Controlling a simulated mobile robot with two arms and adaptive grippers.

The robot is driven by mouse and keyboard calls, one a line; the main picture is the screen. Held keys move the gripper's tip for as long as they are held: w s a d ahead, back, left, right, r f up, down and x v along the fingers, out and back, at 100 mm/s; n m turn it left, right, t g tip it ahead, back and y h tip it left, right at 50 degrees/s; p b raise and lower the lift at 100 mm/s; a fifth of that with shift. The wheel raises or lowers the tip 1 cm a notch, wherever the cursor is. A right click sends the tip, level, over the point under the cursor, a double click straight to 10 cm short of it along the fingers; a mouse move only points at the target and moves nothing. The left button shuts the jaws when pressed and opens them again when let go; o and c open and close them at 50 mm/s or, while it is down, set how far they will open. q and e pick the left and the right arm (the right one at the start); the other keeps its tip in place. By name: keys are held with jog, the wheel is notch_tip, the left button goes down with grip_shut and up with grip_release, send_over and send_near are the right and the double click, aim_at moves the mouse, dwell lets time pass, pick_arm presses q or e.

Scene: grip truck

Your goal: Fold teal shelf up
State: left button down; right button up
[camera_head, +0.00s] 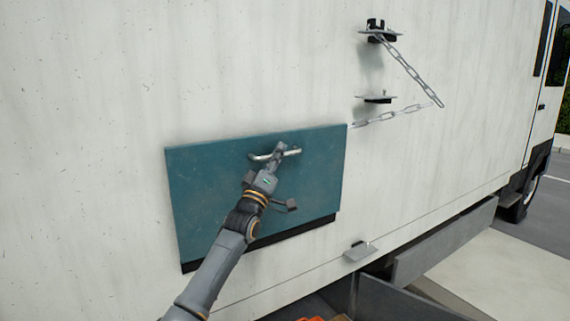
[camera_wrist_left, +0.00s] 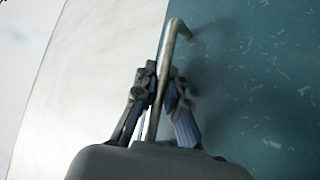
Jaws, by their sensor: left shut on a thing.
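The teal shelf (camera_head: 200,195) stands upright, close against the side of the white truck in the head view. It fills the right side of the left wrist view (camera_wrist_left: 265,90). A metal bar handle (camera_head: 262,157) is fixed near its upper edge. My left gripper (camera_head: 279,153) is at the handle, with its arm reaching up from below across the shelf. In the left wrist view my left gripper's fingers (camera_wrist_left: 162,88) are closed on either side of the handle bar (camera_wrist_left: 173,38). My right gripper is in neither view.
The white truck side (camera_head: 100,80) rises behind the shelf. A chain (camera_head: 410,70) hangs from an upper bracket (camera_head: 376,31), and another chain (camera_head: 385,117) runs to the shelf's upper right corner. A metal bracket (camera_head: 360,250) sticks out at lower right, above grey beams (camera_head: 445,242).

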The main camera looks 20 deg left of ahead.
pick_arm(q)
jog(key=shift+w+a+f+n, duration=0.15)
jog(key=shift+w+a+n, duration=0.15)
jog(key=shift+y, duration=0.3)
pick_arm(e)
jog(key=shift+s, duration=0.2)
pick_arm(q)
jog(key=shift+f, duration=0.1)
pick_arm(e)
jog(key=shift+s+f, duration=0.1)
pick_arm(q)
jog(key=c, duration=1.4)
grip_release()
jog(key=shift+o, duration=0.2)
jog(key=v, duration=1.2)
jog(key=shift+r, duration=0.25)
jog(key=shift+s, duration=0.1)
